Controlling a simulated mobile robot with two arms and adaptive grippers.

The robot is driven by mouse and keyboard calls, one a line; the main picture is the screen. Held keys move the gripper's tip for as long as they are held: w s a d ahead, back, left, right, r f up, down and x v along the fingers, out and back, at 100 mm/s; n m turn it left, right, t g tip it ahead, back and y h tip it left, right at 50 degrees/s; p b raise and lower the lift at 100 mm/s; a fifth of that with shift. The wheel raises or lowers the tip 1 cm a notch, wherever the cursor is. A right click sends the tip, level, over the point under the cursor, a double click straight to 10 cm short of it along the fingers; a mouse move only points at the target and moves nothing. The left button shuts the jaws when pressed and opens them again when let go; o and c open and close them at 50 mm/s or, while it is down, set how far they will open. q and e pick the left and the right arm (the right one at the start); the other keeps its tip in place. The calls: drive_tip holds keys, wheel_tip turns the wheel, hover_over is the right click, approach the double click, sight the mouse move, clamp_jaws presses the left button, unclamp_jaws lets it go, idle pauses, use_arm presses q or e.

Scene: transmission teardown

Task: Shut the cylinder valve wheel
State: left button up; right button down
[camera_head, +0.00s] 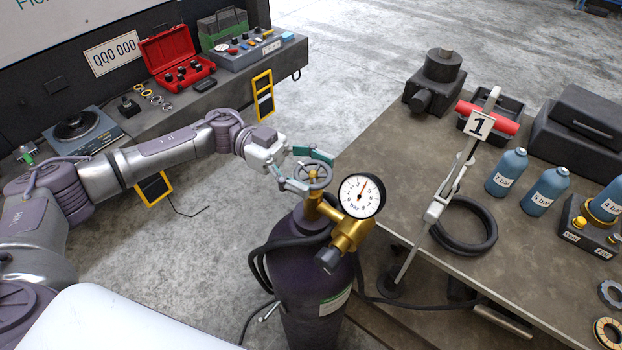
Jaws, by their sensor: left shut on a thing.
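The grey valve wheel (314,177) sits on top of the brass valve of a dark gas cylinder (310,265), which stands upright on the floor. A round pressure gauge (361,196) with a red needle is on the right side of the valve. My left gripper (306,172) comes in from the left and is shut on the valve wheel, with one finger on its far side and one on its near left side. My right gripper is not in the picture.
A bench at the back left carries a red case (171,58). Hoses hang around the cylinder.

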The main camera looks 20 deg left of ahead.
sight(313, 171)
use_arm(q)
drive_tip(key=m+g+y+b, duration=0.1)
drive_tip(key=m+g+b, duration=0.1)
drive_tip(key=g, duration=0.1)
drive_tip(key=m+g+y+b, duration=0.2)
drive_tip(key=m+g+b, duration=0.1)
drive_tip(key=g, duration=0.1)
drive_tip(key=shift+w+d+f+y+b, duration=0.1)
drive_tip(key=shift+w+f+y+b, duration=0.05)
drive_tip(key=shift+y+b, duration=0.15)
drive_tip(key=shift+m+g+y+b, duration=1.1)
drive_tip(key=shift+m+g+y, duration=0.2)
drive_tip(key=shift+g+y, duration=0.1)
drive_tip(key=shift+r, duration=0.2)
drive_tip(key=o, duration=0.9)
wheel_tip(313, 171, up, 10)
